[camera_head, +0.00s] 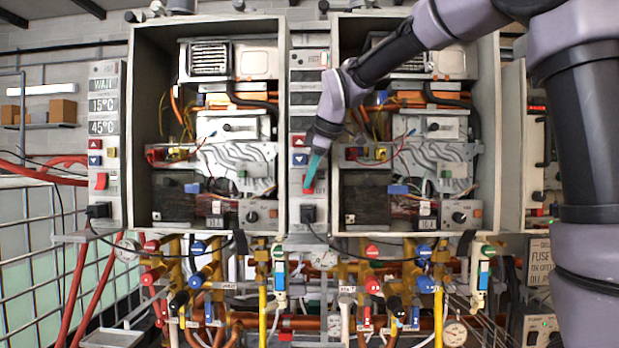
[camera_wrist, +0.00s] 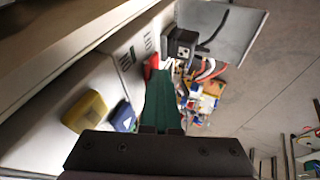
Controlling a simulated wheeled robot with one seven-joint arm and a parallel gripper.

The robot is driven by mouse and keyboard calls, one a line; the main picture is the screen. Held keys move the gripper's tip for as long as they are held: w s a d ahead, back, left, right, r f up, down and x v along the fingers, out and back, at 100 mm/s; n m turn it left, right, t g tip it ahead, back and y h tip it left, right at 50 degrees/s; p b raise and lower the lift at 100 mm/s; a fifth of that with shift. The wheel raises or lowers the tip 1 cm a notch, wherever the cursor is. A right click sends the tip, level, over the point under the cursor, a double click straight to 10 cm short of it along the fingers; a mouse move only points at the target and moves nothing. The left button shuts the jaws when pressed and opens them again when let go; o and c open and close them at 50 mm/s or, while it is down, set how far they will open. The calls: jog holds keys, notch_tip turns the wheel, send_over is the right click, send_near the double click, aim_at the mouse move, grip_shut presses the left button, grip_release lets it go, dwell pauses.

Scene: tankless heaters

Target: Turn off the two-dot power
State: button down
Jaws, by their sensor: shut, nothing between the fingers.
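My gripper (camera_head: 310,181) is shut and empty, its teal fingers pointing down at the middle control panel (camera_head: 309,78). The fingertips are at a red switch (camera_head: 307,187) low on this panel and partly cover it. In the wrist view the shut green fingers (camera_wrist: 162,100) reach to the red switch (camera_wrist: 150,66), which shows just beyond and left of their tips. I cannot tell whether they touch. A second red switch (camera_head: 101,181) is on the left control panel (camera_head: 104,130). I cannot make out two dots at either switch, or the switch positions.
A blue arrow button (camera_head: 300,160) sits above the middle switch, with a black plug (camera_head: 308,213) below it. Open heater cabinets (camera_head: 145,120) flank the panel. Pipes and valves (camera_head: 197,280) crowd the space below. In the wrist view a yellowish button (camera_wrist: 84,110) is left.

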jog(key=shift+r, duration=0.85)
